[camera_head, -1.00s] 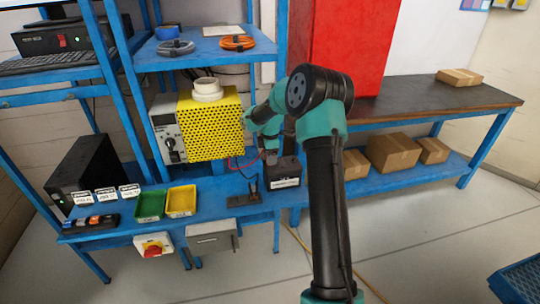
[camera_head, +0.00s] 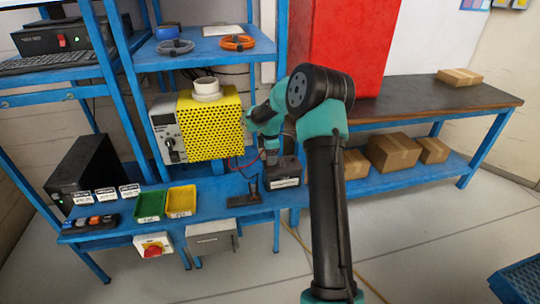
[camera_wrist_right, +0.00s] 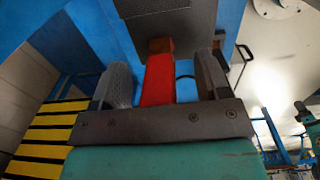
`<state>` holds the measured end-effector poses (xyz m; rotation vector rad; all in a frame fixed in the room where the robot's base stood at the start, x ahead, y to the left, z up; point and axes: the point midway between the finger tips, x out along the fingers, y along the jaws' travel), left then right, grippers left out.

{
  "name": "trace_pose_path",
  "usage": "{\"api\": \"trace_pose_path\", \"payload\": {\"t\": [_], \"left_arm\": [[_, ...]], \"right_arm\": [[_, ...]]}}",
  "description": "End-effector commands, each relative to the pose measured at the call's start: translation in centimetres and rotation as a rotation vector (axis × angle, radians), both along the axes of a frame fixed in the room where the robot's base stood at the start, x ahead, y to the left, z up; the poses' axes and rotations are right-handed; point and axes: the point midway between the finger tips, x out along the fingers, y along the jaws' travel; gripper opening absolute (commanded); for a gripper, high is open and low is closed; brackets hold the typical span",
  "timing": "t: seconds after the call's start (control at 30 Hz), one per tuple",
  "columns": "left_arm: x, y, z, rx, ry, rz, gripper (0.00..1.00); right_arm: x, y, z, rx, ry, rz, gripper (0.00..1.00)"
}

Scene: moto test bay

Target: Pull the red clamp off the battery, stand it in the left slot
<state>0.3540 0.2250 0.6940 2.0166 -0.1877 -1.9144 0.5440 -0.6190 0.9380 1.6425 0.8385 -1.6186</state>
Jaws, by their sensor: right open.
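The battery (camera_head: 283,174) is a dark box with a white label on the blue bench, in the head view. My right gripper (camera_head: 270,157) is low at its left top side. In the right wrist view the red clamp (camera_wrist_right: 158,82) lies between the two dark fingers of my right gripper (camera_wrist_right: 165,75). The clamp's bite on the battery is hidden in the head view. A small dark stand (camera_head: 245,198) with an upright piece is left of the battery; its slots are too small to tell apart. My left gripper is out of view.
A yellow perforated unit (camera_head: 210,125) stands close left of my right arm, with red wire below it. Green (camera_head: 151,205) and yellow (camera_head: 181,201) trays lie further left. A red cabinet (camera_head: 343,40) rises behind. Bench space between yellow tray and stand is clear.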

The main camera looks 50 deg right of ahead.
Motion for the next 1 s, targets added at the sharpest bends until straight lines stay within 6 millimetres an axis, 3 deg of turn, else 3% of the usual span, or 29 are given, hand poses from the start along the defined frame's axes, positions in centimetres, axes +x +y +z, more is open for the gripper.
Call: {"api": "trace_pose_path", "payload": {"t": [0.03, 0.73, 1.0], "left_arm": [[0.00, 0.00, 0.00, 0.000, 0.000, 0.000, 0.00], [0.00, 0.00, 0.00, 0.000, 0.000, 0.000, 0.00], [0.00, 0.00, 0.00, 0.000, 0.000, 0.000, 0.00]], "right_arm": [[-0.78, 0.54, -1.76, 0.022, 0.034, -0.002, 0.69], [-0.79, 0.53, -1.76, 0.022, 0.034, -0.002, 0.02], [-0.76, 0.53, -1.69, 0.022, 0.034, -0.002, 0.00]]}}
